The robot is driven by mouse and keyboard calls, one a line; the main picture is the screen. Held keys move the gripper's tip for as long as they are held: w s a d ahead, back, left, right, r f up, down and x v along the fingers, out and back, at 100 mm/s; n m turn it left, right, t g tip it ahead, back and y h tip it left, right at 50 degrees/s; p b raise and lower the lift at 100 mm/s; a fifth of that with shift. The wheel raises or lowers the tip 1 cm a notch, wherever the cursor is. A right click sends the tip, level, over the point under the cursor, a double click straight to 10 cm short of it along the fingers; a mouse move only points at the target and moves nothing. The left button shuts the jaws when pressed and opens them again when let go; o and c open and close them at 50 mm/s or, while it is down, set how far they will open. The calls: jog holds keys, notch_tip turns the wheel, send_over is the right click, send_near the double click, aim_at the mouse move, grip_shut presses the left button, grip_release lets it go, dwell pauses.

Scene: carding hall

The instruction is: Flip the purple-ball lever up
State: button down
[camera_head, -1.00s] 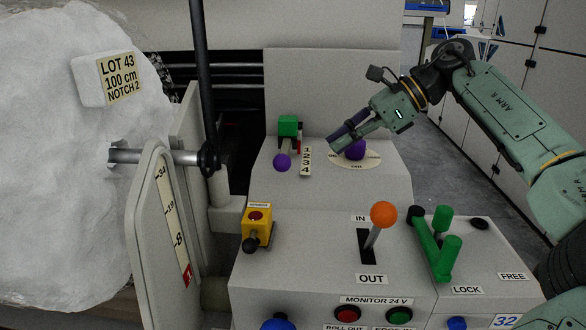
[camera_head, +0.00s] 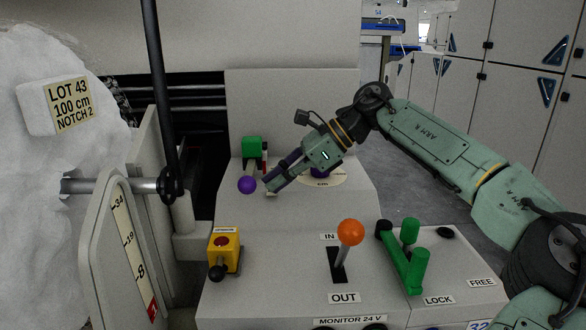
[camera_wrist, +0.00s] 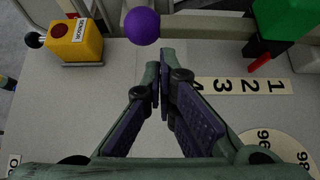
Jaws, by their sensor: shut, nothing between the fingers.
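The purple ball (camera_head: 247,185) of the lever sits low, in front of a green block (camera_head: 252,147) on the grey console. It also shows in the wrist view (camera_wrist: 142,26), just beyond and a little left of my fingertips. My gripper (camera_head: 268,187) is shut and empty, its fingers pointing down and left, just right of the ball. In the wrist view the fingertips (camera_wrist: 160,78) meet, with a small visible gap to the ball. The lever's arm is mostly hidden behind the ball. My fingers partly cover the number strip in the head view.
A yellow sensor box (camera_head: 225,250) is at the console's left. An orange-ball lever (camera_head: 350,233) and green handles (camera_head: 405,254) stand in front. A dark upright post (camera_head: 155,90) rises at left.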

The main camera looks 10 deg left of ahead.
jog(key=shift+x, duration=1.55)
jog(key=shift+r, duration=0.1)
